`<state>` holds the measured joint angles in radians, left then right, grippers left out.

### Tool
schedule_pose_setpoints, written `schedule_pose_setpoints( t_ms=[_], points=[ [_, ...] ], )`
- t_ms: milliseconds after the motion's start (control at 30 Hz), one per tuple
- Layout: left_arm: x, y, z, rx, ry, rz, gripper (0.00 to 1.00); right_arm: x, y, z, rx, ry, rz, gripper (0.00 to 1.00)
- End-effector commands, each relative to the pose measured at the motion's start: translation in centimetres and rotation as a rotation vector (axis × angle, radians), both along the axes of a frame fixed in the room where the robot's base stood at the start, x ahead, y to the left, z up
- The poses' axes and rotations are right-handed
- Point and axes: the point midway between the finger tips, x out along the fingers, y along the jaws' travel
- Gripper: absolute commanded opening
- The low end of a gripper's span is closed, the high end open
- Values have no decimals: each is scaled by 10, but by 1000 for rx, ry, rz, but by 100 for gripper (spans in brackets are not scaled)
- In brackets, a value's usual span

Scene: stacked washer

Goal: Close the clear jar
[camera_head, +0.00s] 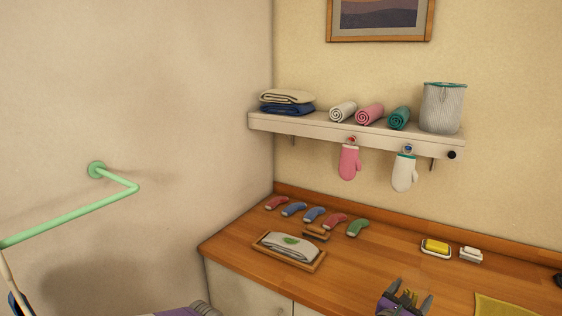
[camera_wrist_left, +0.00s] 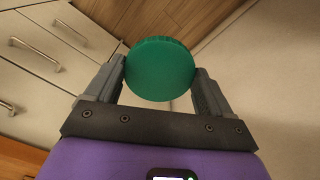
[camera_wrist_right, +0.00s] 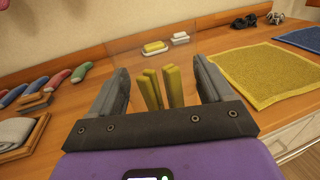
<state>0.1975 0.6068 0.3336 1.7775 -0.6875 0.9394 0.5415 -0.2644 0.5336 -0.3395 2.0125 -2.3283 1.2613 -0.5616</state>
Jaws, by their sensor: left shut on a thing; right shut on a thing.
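The green round lid (camera_wrist_left: 160,72) is held between the fingers of my left gripper (camera_wrist_left: 158,66), seen in the left wrist view with its flat face toward the camera. My right gripper (camera_wrist_right: 158,65) is shut on the clear jar (camera_wrist_right: 140,65), whose walls are so transparent that only a faint outline shows. Several yellow sticks (camera_wrist_right: 172,86) stand inside the jar between the fingers. The lid and jar are apart; the lid is outside the head view.
A wall shelf (camera_head: 350,131) hangs above.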

Motion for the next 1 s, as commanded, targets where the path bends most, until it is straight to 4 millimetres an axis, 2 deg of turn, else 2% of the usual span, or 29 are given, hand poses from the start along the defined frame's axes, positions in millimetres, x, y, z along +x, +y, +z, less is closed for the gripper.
schedule_pose_setpoints(
  t_ms=[700,867,1000],
  points=[
    [-65,0,-24,2,0,-2,55,0,0,1,0,-1,0,25],
    [-75,0,-27,-1,0,-1,55,0,1,0,-1,-1,0,25],
    [-74,0,-27,-1,0,0,55,-9,14,-14,0,3,-5,25]
  ],
)
